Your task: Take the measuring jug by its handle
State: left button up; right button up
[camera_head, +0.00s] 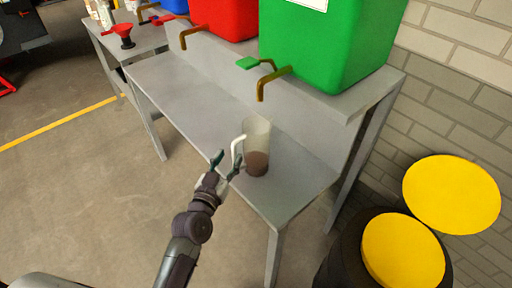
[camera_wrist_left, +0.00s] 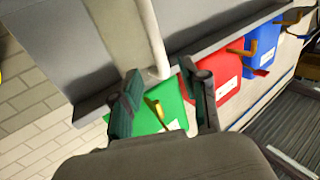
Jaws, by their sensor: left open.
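The measuring jug (camera_head: 257,135) is a translucent pale jug with brown contents at its bottom. It stands upright on the grey bench shelf, and its white handle (camera_head: 235,150) faces left in the head view. My left gripper (camera_head: 226,164) is open beside the handle. In the left wrist view the handle (camera_wrist_left: 152,38) reaches down to between the two fingertips (camera_wrist_left: 167,78), and the jug body (camera_wrist_left: 112,28) is behind it. I cannot tell whether the fingers touch the handle. My right gripper is not in view.
The grey bench (camera_head: 190,95) carries green (camera_head: 330,45) and red (camera_head: 222,18) tanks on its upper ledge. A brass tap (camera_head: 268,82) hangs above and behind the jug. A red funnel (camera_head: 124,32) stands farther left. Yellow-lidded drums (camera_head: 403,250) stand at the right.

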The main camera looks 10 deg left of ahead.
aim_at(233, 151)
pick_arm(q)
jog(key=w, duration=0.5)
jog(key=shift+d+f+p, duration=0.2)
jog(key=shift+f+p, duration=0.1)
jog(key=shift+p, duration=0.1)
jog(key=shift+s, duration=0.1)
grip_shut()
